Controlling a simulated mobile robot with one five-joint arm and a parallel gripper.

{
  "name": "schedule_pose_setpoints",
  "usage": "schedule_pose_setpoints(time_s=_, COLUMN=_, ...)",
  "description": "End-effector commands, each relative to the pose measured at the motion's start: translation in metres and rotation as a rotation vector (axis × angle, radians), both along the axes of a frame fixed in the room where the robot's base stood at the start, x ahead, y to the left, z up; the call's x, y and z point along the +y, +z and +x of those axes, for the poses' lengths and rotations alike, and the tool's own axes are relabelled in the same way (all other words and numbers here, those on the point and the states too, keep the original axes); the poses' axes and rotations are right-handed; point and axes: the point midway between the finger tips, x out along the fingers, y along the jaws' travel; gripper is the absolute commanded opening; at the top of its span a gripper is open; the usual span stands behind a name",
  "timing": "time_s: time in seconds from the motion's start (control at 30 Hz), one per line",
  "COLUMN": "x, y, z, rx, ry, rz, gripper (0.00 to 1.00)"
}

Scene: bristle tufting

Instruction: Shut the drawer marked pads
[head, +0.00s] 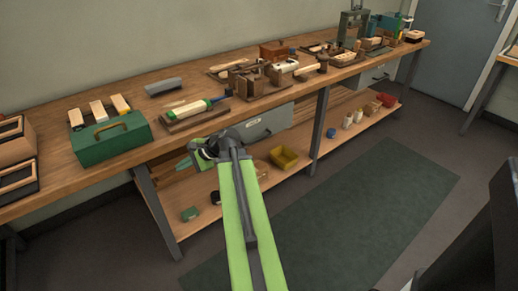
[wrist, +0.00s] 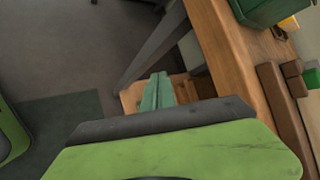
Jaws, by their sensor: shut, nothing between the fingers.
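Two grey drawers with pale labels hang under the long wooden workbench. The nearer drawer (head: 268,122) is right of my gripper, its left end partly hidden by my arm. The farther drawer (head: 372,78) is near the bench's right end. The labels are too small to read, so I cannot tell which is marked pads, nor how far either stands out. My gripper (head: 184,164) is shut and empty, below the bench's front edge and left of the nearer drawer. Its teal fingers also show in the wrist view (wrist: 158,92). A grey surface there may be a drawer.
The workbench (head: 75,182) carries a green toolbox (head: 110,138), a brush on a board (head: 195,110) and wooden fixtures. Its legs (head: 157,210) flank a lower shelf with a yellow bin (head: 284,157). A green floor mat (head: 350,205) lies clear in front.

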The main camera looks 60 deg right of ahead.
Motion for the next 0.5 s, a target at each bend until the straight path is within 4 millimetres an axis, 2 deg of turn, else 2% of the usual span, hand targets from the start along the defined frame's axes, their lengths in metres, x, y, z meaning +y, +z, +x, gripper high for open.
schedule_pose_setpoints(time_s=0.03, x=-0.052, y=-0.029, z=-0.018, rx=-0.053, ry=-0.170, rz=0.114, gripper=0.00)
schedule_pose_setpoints(time_s=0.07, x=-0.081, y=-0.030, z=-0.030, rx=-0.091, ry=-0.271, rz=0.193, gripper=0.00)
schedule_pose_setpoints(time_s=0.1, x=-0.119, y=-0.029, z=-0.049, rx=-0.146, ry=-0.397, rz=0.300, gripper=0.00)
schedule_pose_setpoints(time_s=0.17, x=-0.172, y=-0.028, z=-0.082, rx=-0.234, ry=-0.566, rz=0.451, gripper=0.00)
schedule_pose_setpoints(time_s=0.2, x=-0.203, y=-0.026, z=-0.107, rx=-0.294, ry=-0.661, rz=0.546, gripper=0.00)
schedule_pose_setpoints(time_s=0.23, x=-0.224, y=-0.024, z=-0.125, rx=-0.338, ry=-0.723, rz=0.610, gripper=0.00)
schedule_pose_setpoints(time_s=0.3, x=-0.264, y=-0.019, z=-0.166, rx=-0.432, ry=-0.837, rz=0.742, gripper=0.00)
schedule_pose_setpoints(time_s=0.33, x=-0.277, y=-0.017, z=-0.181, rx=-0.467, ry=-0.874, rz=0.789, gripper=0.00)
schedule_pose_setpoints(time_s=0.4, x=-0.299, y=-0.012, z=-0.209, rx=-0.533, ry=-0.934, rz=0.874, gripper=0.00)
schedule_pose_setpoints(time_s=0.5, x=-0.314, y=-0.005, z=-0.231, rx=-0.583, ry=-0.973, rz=0.939, gripper=0.00)
